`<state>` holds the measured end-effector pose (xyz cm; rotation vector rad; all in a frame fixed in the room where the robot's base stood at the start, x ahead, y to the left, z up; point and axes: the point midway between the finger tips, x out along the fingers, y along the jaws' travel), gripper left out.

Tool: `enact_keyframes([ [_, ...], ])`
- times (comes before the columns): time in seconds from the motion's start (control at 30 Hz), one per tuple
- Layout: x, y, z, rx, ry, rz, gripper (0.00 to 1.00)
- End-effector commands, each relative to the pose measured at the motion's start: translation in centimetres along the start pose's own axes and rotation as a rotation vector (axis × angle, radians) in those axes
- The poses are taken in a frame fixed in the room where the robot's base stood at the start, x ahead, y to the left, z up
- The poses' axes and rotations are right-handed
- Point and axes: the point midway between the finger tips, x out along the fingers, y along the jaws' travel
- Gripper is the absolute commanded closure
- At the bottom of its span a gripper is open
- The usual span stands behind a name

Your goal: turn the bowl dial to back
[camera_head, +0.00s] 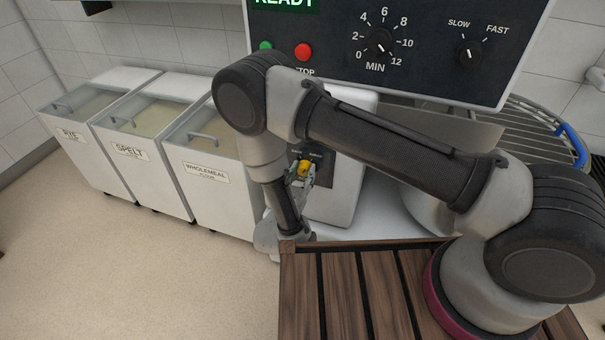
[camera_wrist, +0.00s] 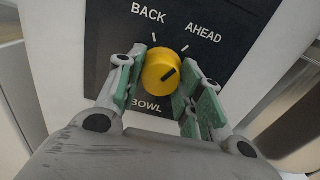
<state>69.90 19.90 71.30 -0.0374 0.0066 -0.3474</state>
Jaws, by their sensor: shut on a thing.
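The bowl dial (camera_wrist: 159,72) is a round yellow knob with a dark pointer line, on a black plate (camera_wrist: 225,20) marked BACK, AHEAD and BOWL. In the wrist view its line points up and right, toward the AHEAD mark. My gripper (camera_wrist: 160,84) has one finger on each side of the knob and is shut on it. In the head view the yellow dial (camera_head: 305,167) shows small on the machine's side, with my gripper (camera_head: 302,175) at it, partly hidden by my arm.
Above is a control panel (camera_head: 430,75) with a green and a red button (camera_head: 303,51), a minute dial (camera_head: 379,45) and a SLOW/FAST dial (camera_head: 468,53). Labelled flour bins (camera_head: 150,165) stand at left. A wire bowl guard (camera_head: 545,125) is at right. The floor at front left is clear.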

Motion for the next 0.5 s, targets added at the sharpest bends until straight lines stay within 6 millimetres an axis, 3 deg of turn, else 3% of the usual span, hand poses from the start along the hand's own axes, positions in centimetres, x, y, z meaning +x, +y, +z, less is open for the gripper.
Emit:
enact_keyframes([
  [0.5,0.14,-0.1,0.09,-0.381,-0.001,-0.004,0.87],
])
